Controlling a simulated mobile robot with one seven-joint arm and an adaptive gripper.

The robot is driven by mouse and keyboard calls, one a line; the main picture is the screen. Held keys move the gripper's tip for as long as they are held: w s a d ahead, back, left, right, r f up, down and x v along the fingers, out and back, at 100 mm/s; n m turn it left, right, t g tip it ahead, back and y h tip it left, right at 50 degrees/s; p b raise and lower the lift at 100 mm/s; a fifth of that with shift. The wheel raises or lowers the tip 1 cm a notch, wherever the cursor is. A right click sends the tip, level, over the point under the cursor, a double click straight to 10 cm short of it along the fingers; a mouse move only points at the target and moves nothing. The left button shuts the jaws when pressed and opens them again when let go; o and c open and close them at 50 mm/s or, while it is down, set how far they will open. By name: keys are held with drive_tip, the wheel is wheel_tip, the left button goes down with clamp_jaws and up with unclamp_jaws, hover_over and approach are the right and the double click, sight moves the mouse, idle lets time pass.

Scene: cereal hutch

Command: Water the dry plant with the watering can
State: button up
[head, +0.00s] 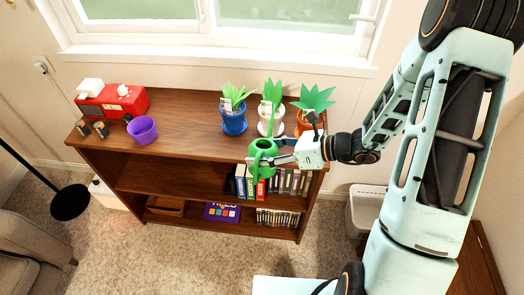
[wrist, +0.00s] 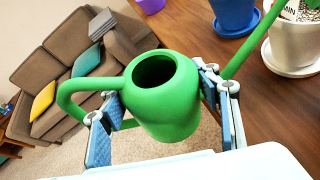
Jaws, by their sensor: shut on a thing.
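The green watering can (head: 262,148) is held in my gripper (head: 284,150) at the front edge of the shelf top. In the wrist view the can (wrist: 170,100) sits between the two finger pads, its opening facing the camera, its handle at left and its spout reaching right toward the pots. Three potted plants stand on the shelf top just beyond: one in a blue pot (head: 234,122), one in a white pot (head: 265,127), one in an orange pot (head: 304,124). The leaves differ in shade, the blue pot's being yellowish; I cannot tell surely which is dry. Cards stand in the pots.
The window is behind. The middle of the shelf top is clear.

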drive_tip(key=shift+r+m+g+p, duration=0.55)
drive_tip(key=shift+r+p, duration=0.95)
drive_tip(key=shift+p, duration=0.85)
idle(5.7)
